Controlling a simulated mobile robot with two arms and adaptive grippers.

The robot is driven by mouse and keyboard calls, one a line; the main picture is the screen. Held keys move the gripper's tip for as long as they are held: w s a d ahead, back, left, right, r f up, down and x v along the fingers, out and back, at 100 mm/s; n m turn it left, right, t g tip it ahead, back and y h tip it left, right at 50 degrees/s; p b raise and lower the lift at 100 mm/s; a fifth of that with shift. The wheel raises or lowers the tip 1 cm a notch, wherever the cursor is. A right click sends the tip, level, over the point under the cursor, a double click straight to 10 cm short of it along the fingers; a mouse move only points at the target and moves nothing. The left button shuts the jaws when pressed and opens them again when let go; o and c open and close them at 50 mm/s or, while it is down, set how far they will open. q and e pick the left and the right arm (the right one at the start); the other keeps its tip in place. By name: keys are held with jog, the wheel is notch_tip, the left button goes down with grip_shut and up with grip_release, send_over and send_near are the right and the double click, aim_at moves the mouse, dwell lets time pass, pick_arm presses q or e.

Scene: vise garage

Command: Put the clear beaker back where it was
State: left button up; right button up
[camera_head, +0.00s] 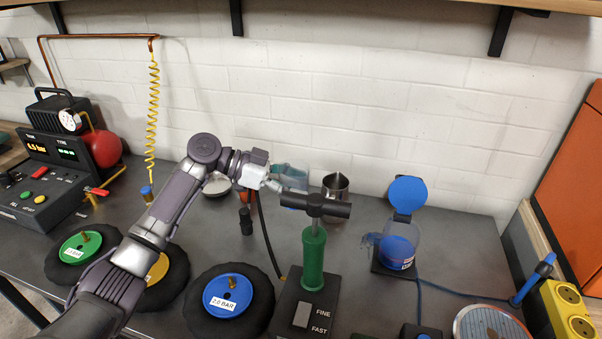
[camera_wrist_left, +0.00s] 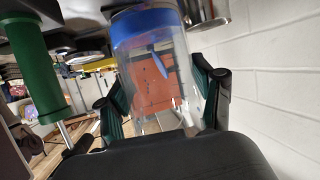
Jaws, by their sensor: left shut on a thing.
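The clear beaker (camera_wrist_left: 152,90) stands out in the left wrist view between the two fingers of my left gripper (camera_wrist_left: 163,105). A blue band shows at its far end; I cannot tell whether this is part of the beaker, its contents or something behind it. In the head view my left gripper (camera_head: 280,180) is shut on the beaker (camera_head: 293,178), over the back of the bench, just left of a metal cup (camera_head: 336,192). The gripper partly hides the beaker, and the pump handle stands close in front. My right gripper is not in view.
A pump with a green body (camera_head: 314,258) and black T-handle stands in front. A blue-lidded clear container (camera_head: 400,247) is to the right. A white bowl (camera_head: 216,187) and a dark bottle (camera_head: 246,221) are at left, with wheels along the front.

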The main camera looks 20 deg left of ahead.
pick_arm(q)
jog(key=s+f+n+t, duration=0.1)
jog(key=s, duration=0.6)
jog(key=s+a+f+n+t+y, duration=0.1)
jog(key=s, duration=0.6)
jog(key=s+f+n+t+y, duration=0.1)
jog(key=s+f+n+t, duration=0.1)
jog(key=s, duration=0.5)
jog(key=shift+s+a+f, duration=0.1)
jog(key=shift+a, duration=0.05)
